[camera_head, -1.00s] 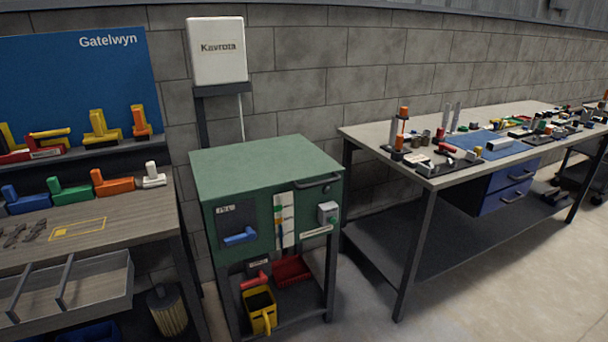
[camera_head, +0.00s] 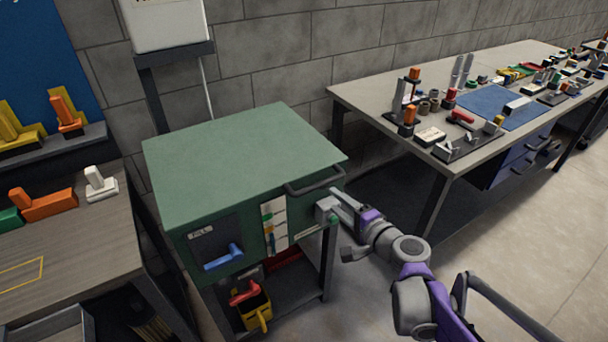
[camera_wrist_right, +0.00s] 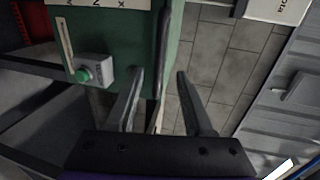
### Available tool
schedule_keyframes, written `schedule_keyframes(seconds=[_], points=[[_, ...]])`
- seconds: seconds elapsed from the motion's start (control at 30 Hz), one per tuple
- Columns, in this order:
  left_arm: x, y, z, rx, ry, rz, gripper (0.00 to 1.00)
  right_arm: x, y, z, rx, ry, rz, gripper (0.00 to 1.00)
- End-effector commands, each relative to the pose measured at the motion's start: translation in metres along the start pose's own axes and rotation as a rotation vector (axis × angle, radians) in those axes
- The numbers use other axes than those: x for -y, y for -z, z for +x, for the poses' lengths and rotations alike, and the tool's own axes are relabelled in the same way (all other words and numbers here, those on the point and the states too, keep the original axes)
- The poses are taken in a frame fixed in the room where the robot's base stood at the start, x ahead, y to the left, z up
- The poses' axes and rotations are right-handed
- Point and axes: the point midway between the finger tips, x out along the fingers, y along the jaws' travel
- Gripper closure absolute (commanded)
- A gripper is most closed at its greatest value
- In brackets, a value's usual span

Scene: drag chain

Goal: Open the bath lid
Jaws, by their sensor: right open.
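The bath lid (camera_head: 240,150) is the flat green top of the green cabinet, and it lies shut. Its dark bar handle (camera_head: 316,180) is at the front right edge. My right gripper (camera_head: 342,202) is just in front of and below the handle, beside the grey button box. In the right wrist view, the gripper (camera_wrist_right: 160,78) is open, and the dark handle (camera_wrist_right: 163,45) runs lengthwise in line with the gap between its fingers. I cannot tell whether it touches them. My left gripper is not in view.
A grey box with a green button (camera_wrist_right: 84,75) sits close beside the fingers on the cabinet front. A blue lever (camera_head: 223,258) is at the front left. A workbench (camera_head: 392,88) stands to the right, a wooden bench (camera_head: 70,235) to the left.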

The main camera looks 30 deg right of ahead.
Motion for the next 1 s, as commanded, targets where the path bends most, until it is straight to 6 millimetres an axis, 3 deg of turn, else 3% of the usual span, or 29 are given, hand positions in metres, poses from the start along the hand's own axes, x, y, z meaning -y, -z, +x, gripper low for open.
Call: schedule_keyframes(seconds=[0.5, 0.7, 1.0], points=[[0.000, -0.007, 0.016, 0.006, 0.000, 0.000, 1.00, -0.002, -0.002, 0.087, 0.005, -0.001, -0.001, 0.48], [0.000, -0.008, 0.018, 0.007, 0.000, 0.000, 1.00, -0.001, -0.002, 0.103, 0.003, -0.001, -0.001, 0.48], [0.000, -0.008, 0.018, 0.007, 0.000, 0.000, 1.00, -0.001, -0.002, 0.104, 0.003, -0.001, -0.002, 0.48]])
